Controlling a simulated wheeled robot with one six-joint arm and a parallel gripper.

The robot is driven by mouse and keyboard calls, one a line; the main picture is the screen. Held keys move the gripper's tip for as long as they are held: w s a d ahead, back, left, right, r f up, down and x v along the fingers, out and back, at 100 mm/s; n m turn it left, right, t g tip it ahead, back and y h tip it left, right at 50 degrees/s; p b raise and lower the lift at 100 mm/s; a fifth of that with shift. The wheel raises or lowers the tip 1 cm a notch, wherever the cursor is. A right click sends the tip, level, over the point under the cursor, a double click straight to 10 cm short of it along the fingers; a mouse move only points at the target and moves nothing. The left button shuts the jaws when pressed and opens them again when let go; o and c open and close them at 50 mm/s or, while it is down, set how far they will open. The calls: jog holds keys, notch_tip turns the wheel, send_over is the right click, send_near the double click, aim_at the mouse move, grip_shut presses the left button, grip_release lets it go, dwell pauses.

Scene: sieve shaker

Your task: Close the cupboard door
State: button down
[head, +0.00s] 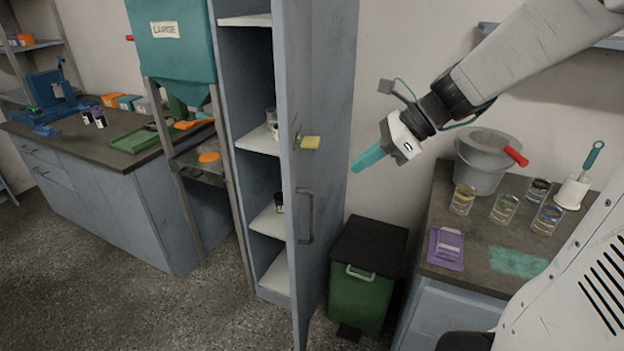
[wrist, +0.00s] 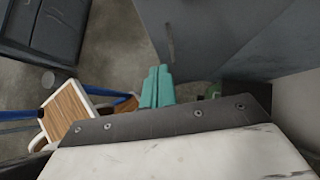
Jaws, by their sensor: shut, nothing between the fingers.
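The tall blue-grey cupboard stands left of centre in the head view, with its door (head: 335,130) swung wide open toward me. The door carries a long grey handle (head: 306,216) and a small yellow tag (head: 310,142). White shelves (head: 268,222) inside are exposed to the left of the door. My gripper (head: 366,159) has teal fingers, shut and empty, and hangs in the air to the right of the door. In the wrist view the fingers (wrist: 157,88) point toward a grey panel (wrist: 215,35) with a handle on it. I cannot tell the exact gap to the door.
A green bin (head: 362,288) with a dark lid stands on the floor right of the door. A teal hopper (head: 172,40) stands left of the cupboard. A chair (wrist: 72,112) shows in the wrist view.

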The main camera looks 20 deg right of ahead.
aim_at(294, 196)
jog(key=x, duration=0.4)
jog(key=a+r+x, duration=0.1)
jog(key=x, duration=0.7)
jog(key=shift+w+a+r, duration=0.15)
jog(key=shift+w+r, duration=0.05)
jog(key=shift+w+a, duration=0.3)
jog(key=shift+a, duration=0.2)
jog(key=shift+a, duration=0.1)
